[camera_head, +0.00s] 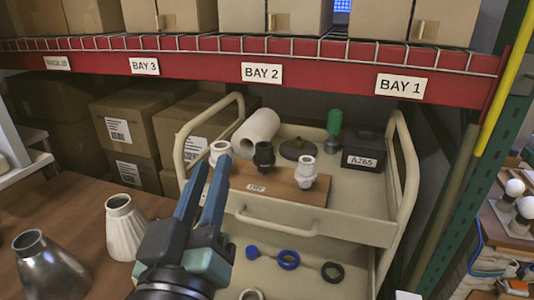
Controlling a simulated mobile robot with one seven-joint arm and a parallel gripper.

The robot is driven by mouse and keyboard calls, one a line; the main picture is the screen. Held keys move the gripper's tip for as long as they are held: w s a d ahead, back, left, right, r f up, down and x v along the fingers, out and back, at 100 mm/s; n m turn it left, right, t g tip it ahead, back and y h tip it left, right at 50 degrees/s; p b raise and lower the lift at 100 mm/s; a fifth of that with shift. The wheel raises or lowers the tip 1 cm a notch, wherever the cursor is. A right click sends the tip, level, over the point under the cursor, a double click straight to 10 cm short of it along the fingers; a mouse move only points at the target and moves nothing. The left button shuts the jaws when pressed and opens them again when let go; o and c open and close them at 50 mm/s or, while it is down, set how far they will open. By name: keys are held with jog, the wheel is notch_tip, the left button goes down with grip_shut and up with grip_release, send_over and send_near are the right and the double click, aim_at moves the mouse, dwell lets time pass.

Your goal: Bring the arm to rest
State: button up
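My gripper (209,166) reaches up from the bottom, in front of the beige cart (310,214). Its two blue fingers are apart, with a visible gap and nothing seen held between them. The fingertips overlap the left end of a brown board (284,188) in the picture; I cannot tell whether they touch anything. On the board are a white lamp socket (219,149) partly hidden behind the fingertips, a black socket (263,157) and another white socket (305,172).
A white shade (125,228) and a metal shade (48,268) stand on the wooden table at left. The cart also holds a white roll (256,132), a green-topped item (334,124) and a black box (364,149). A red shelf beam (320,76) crosses above.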

jog(key=s+d+r+m+t+y, duration=0.15)
jog(key=s+d+r+t, duration=0.25)
jog(key=r, duration=0.8)
jog(key=s+d+r+m+t, duration=0.3)
jog(key=s+r, duration=0.1)
jog(key=r, duration=0.7)
notch_tip(320, 180, up, 15)
jog(key=w+p, duration=0.1)
jog(key=p, duration=1.5)
jog(key=shift+w+a+n, duration=0.2)
jog(key=shift+n, duration=0.15)
